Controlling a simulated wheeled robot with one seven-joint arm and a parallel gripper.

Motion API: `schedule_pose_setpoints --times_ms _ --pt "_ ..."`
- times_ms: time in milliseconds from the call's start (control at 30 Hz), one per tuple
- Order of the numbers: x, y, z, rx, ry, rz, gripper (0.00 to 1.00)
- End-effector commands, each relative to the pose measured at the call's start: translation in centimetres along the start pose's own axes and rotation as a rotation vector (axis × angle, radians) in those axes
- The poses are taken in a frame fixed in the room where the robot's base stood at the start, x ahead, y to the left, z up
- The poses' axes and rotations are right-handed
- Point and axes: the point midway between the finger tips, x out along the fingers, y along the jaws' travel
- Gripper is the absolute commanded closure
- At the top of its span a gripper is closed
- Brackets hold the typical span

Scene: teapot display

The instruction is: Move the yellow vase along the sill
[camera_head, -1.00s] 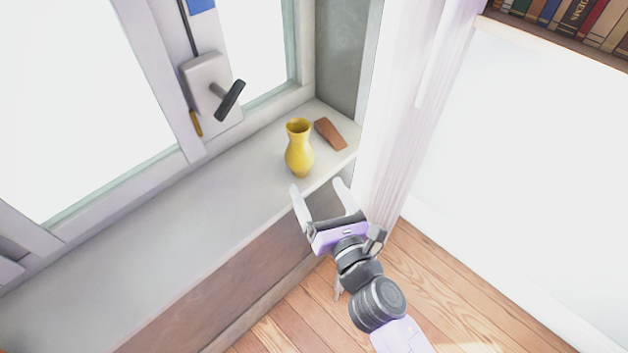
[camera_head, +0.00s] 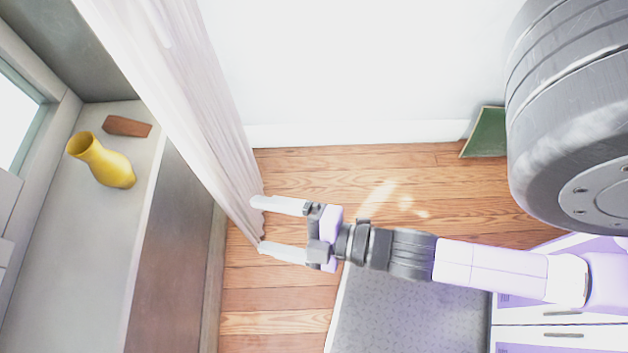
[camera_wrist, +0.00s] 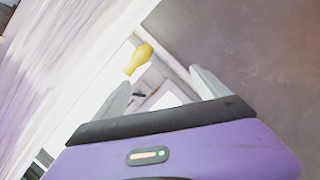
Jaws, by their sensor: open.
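The yellow vase (camera_head: 104,163) stands on the pale window sill (camera_head: 75,250) at the left of the head view, near the sill's far end. My gripper (camera_head: 262,225) is open and empty, with its fingers pointing left. It is to the right of the vase, apart from it, beyond the sill's edge and beside the curtain. In the wrist view the vase (camera_wrist: 139,58) shows small, seen between and beyond the open fingertips (camera_wrist: 160,90).
A brown wedge-shaped block (camera_head: 127,126) lies on the sill close to the vase. A white curtain (camera_head: 190,100) hangs at the sill's end. Wooden floor (camera_head: 330,170) lies below. A green board (camera_head: 485,135) leans by the wall.

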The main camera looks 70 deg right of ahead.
Motion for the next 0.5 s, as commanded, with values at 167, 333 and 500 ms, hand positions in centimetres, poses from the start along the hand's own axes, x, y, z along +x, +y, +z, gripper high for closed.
schedule_pose_setpoints --times_ms 167,333,500 --pt "-6.3 1.6 -0.4 0.57 -0.039 -0.027 0.16" --pt "-9.2 3.1 -0.7 0.909 -0.068 -0.021 0.16" --pt "-10.1 3.7 -0.8 1.019 -0.079 -0.015 0.16"
